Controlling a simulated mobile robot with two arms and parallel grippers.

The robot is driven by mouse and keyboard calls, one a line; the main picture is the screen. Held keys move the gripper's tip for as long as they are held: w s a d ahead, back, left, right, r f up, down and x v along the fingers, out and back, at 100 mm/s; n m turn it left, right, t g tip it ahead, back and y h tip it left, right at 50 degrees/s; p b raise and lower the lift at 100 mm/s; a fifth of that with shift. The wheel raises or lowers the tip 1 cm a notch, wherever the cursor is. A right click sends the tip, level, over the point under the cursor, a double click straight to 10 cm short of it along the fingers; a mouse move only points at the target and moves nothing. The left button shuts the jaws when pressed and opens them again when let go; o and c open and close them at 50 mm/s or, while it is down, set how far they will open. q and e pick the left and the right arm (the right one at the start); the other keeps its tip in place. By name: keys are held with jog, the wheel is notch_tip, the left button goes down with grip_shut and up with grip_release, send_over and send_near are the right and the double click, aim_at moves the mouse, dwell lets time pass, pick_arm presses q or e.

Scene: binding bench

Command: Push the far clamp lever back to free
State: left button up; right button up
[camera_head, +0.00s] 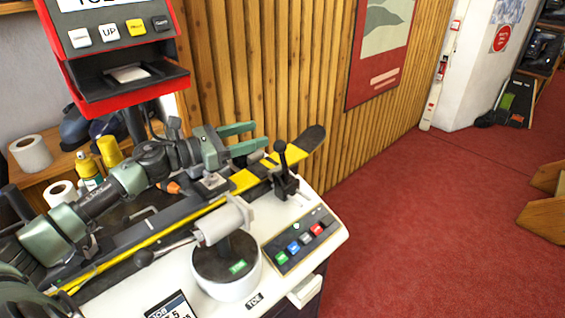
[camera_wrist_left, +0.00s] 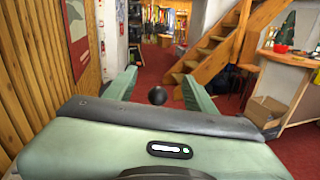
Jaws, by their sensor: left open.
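The far clamp lever (camera_head: 281,158) is a black lever with a ball knob, standing upright on a black clamp at the far end of the bench. Its black knob (camera_wrist_left: 157,96) shows in the left wrist view ahead, between the lines of my two fingers. My left gripper (camera_head: 257,137) is open and empty, with green fingers pointing toward the knob. In the head view the fingertips are just left of the knob, seemingly apart from it. A yellow and black ski (camera_head: 245,181) lies along the bench under my left arm. My right gripper is not in view.
A near lever with a black knob (camera_head: 144,258) extends from a grey cylinder (camera_head: 222,222) on a round white base. A button panel (camera_head: 300,240) is at the bench's right edge. A red-framed display unit (camera_head: 112,45) stands behind my arm.

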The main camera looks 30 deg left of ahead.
aim_at(279, 143)
pick_arm(q)
notch_tip(279, 143, down, 6)
jog(key=b, duration=0.4)
jog(key=p+x, duration=0.3)
jog(key=x, duration=0.4)
jog(key=shift+r, duration=0.2)
jog(key=shift+w+d+f, duration=0.1)
jog(key=shift+w+d, duration=0.1)
jog(key=shift+w, duration=0.2)
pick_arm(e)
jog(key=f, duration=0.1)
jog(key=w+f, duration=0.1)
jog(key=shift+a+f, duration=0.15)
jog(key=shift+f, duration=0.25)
pick_arm(q)
grip_shut()
